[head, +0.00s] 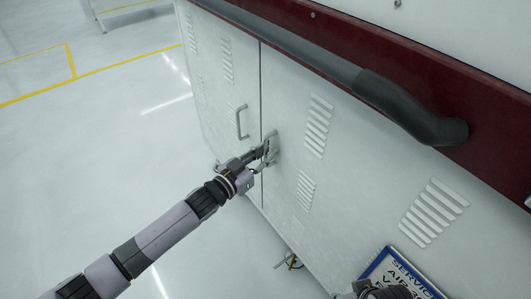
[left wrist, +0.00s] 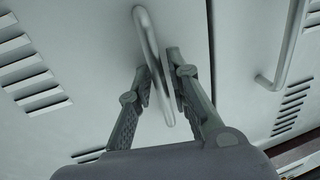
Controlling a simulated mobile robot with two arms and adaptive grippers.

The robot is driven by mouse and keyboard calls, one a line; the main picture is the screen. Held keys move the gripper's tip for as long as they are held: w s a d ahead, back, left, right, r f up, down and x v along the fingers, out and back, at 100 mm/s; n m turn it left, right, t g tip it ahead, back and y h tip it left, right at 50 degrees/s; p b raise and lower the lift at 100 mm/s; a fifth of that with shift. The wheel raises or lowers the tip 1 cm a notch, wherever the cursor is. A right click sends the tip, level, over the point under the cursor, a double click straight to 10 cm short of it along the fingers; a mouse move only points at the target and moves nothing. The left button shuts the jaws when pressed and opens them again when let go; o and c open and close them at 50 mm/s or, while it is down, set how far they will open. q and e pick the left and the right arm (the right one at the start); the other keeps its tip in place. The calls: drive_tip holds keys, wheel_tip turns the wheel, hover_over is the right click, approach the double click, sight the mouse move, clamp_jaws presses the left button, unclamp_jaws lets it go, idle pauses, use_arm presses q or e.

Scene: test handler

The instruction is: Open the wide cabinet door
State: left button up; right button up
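The pale cabinet has two doors meeting at a dark vertical seam. The right door (head: 350,180) looks wider and has louvre slots. Its metal bar handle (left wrist: 146,32) is near the seam. My left gripper (head: 268,151) is at this handle; the left wrist view shows its fingers (left wrist: 159,80) on both sides of the bar, closed in around it. The left door (head: 215,100) has its own bar handle (head: 241,122). Both doors look shut. A dark piece (head: 385,292) at the bottom edge seems part of my right arm; its fingers cannot be made out.
A dark rail (head: 300,50) runs along the cabinet's top, below a dark red band (head: 430,60). A blue and white service sign (head: 400,270) is at lower right. A small fitting (head: 291,262) shows near the cabinet's foot. The floor at left is clear, with yellow lines.

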use_arm(q)
clamp_jaws()
idle(0.6)
